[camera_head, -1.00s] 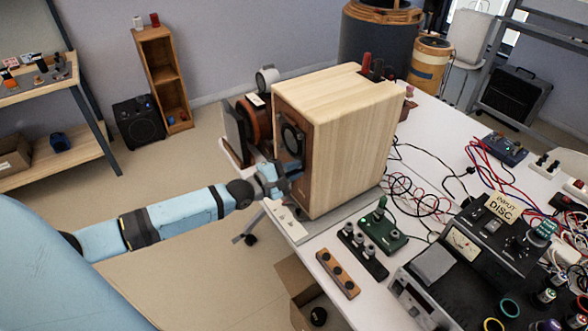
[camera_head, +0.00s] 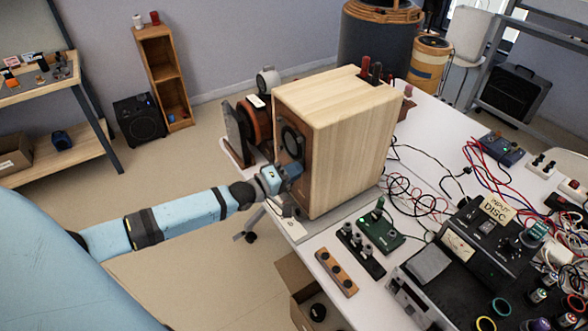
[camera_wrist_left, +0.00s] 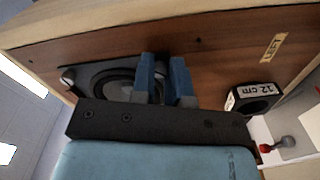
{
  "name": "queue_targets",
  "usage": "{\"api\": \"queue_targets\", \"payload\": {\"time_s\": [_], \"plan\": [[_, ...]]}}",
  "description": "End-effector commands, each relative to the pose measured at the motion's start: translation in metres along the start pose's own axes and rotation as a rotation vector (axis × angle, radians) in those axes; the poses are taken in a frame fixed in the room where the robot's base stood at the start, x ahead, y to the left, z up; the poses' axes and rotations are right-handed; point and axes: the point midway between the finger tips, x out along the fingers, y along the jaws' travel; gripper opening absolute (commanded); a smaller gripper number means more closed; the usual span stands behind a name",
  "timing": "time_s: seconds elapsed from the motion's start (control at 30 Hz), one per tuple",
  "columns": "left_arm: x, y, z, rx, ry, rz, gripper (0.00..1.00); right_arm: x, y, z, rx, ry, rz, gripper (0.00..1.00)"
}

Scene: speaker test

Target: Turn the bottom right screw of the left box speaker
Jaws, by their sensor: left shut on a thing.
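The left box speaker (camera_head: 350,150) is a pale wooden box at the table's edge, its brown front panel facing left. In the left wrist view the brown front panel (camera_wrist_left: 215,60) carries a LEFT label (camera_wrist_left: 272,47). A black driver (camera_wrist_left: 108,78) is set in it. A light screw head (camera_wrist_left: 68,77) shows at one corner of the driver. My left gripper (camera_head: 293,170) is against the front, its blue fingers (camera_wrist_left: 164,78) beside the driver and shut on what looks like a screw there. The fingers hide that screw. My right gripper is out of view.
A black port-like part marked 12 cm (camera_wrist_left: 254,98) is near the fingers. A green switch board (camera_head: 376,235), a wooden block with knobs (camera_head: 337,272) and a black meter unit (camera_head: 490,240) stand on the white table. Loose cables (camera_head: 415,195) lie behind them.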

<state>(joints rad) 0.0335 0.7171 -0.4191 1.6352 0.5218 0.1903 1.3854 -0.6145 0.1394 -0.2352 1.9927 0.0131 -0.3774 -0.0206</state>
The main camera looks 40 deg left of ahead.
Motion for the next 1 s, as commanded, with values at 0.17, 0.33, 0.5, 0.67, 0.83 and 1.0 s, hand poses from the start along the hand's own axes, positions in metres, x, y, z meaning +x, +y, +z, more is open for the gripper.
{"api": "queue_targets", "payload": {"time_s": [0.17,0.33,0.5,0.67,0.83,1.0], "plan": [[0.000,0.001,-0.001,0.167,0.001,0.001,0.00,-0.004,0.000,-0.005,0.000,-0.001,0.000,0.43],[0.000,0.001,-0.001,0.329,0.001,0.000,0.00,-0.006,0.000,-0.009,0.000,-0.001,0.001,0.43],[0.000,0.001,-0.001,0.490,0.001,0.000,0.00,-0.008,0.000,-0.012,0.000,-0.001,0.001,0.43],[0.000,0.001,0.000,0.643,0.001,0.000,0.00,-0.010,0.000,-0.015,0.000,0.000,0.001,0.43],[0.000,0.000,-0.001,0.805,0.001,-0.001,0.00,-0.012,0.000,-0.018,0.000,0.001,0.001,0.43],[0.000,0.000,-0.001,0.965,0.001,-0.001,0.00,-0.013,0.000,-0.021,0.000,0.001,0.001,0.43]]}}
